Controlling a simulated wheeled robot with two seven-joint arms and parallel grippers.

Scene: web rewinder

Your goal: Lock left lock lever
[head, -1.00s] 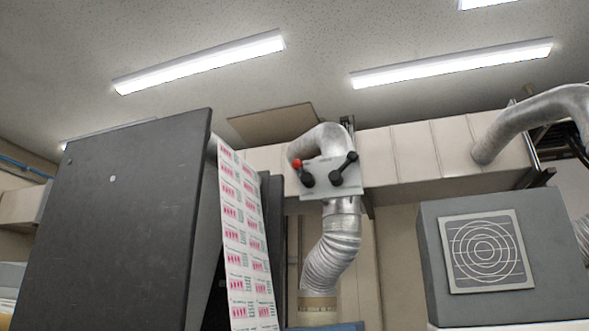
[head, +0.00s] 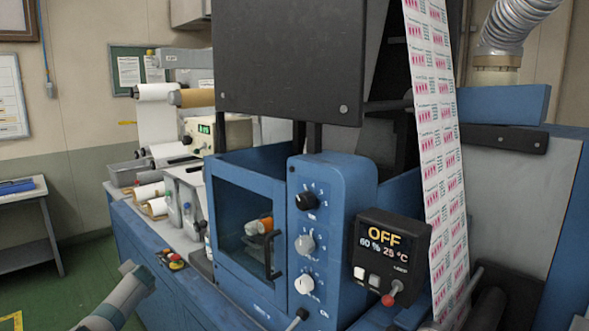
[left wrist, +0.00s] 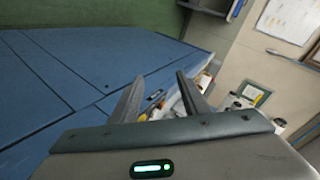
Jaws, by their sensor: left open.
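In the head view, a short lever with a red knob (head: 388,300) sticks out below the control box (head: 393,258) that reads OFF. I cannot tell whether either is the left lock lever. My left gripper (left wrist: 160,97) shows in the left wrist view with its two dark fingers apart and nothing between them. It points along blue cabinet panels (left wrist: 85,75). Part of my arm is at lower left in the head view, well left of the levers. My right gripper is not in view.
A blue machine housing (head: 320,215) with knobs and a windowed door fills the middle. A printed web (head: 437,150) hangs at the right, beside a dark panel (head: 290,55). A bench with bottles and rolls stands behind at left. Green floor (head: 60,290) is open at lower left.

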